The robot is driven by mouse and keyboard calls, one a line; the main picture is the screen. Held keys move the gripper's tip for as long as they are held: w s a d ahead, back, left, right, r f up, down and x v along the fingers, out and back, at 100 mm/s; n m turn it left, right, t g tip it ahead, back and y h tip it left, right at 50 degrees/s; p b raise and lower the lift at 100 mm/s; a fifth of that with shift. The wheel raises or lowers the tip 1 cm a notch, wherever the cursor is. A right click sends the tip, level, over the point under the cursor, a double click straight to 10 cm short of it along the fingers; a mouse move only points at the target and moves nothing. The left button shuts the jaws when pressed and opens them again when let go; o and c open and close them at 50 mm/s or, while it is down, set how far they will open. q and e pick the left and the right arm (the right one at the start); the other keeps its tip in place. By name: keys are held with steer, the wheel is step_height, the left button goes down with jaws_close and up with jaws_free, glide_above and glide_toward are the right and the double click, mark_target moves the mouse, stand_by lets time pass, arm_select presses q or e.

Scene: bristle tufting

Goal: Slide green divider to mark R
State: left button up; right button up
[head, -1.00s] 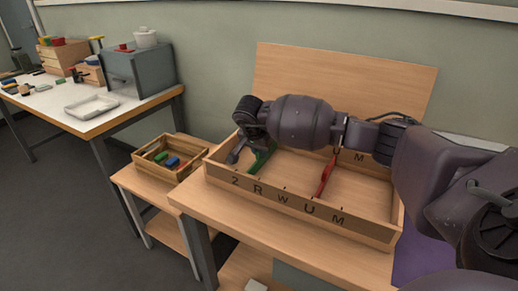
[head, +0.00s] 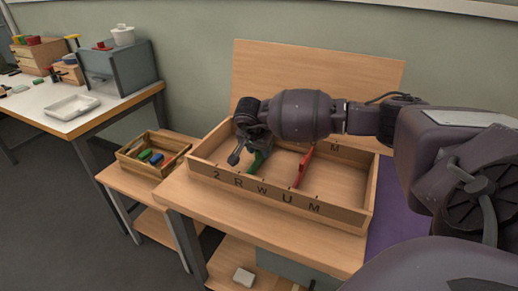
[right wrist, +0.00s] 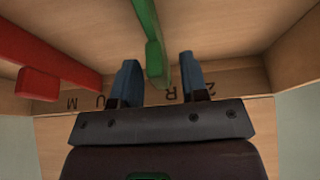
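In the head view the green divider (head: 258,160) stands across the wooden tray (head: 330,212) in its left part. Its visible near end lies close to mark R (head: 237,182), slightly toward W. In the right wrist view the green divider (right wrist: 150,35) passes between the blue-grey fingers of my right gripper (right wrist: 158,80). A gap shows on each side, so the fingers are open around it, not clamped. Mark R (right wrist: 171,93) shows just right of the divider's end there. In the head view my right gripper (head: 244,154) hides part of the divider. My left gripper is not in view.
A red divider (head: 303,167) stands right of the green one, near U. A small crate with coloured pieces (head: 127,159) sits on a low stand to the left. A wooden board (head: 310,70) rises behind the tray. The tray's right part is open.

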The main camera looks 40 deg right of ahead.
mark_target(254, 163)
steer(key=shift+r, duration=0.3)
steer(key=p+v, duration=0.1)
steer(key=v, duration=0.9)
steer(key=shift+a+p, duration=0.2)
steer(key=shift+p, duration=0.15)
steer(key=shift+s, duration=0.1)
